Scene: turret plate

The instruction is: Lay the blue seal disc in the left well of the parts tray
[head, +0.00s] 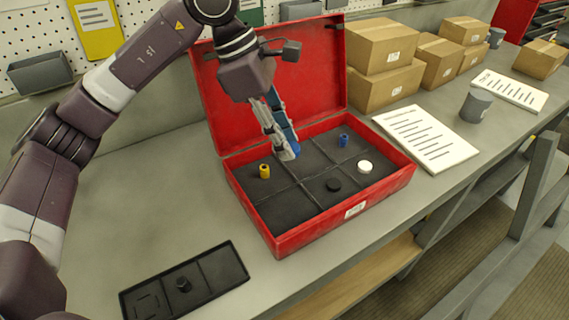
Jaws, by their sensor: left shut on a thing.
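The black parts tray (216,263) lies on the bench at the lower left. Its left well (148,305) shows a raised square outline, its middle well holds a small black knob (184,285), and its right well looks bare. My left gripper (287,152) points down into the open red case, well to the upper right of the tray. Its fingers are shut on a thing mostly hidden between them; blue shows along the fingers. I see no blue disc lying loose in the case or tray. My right gripper is out of view.
The red case (328,222) has dividers and a raised lid. Inside are a yellow cylinder (265,171), a blue cylinder (343,140), a white disc (365,167) and a black disc (333,185). Bare bench lies between case and tray. Papers, a grey cup (475,106) and boxes stand right.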

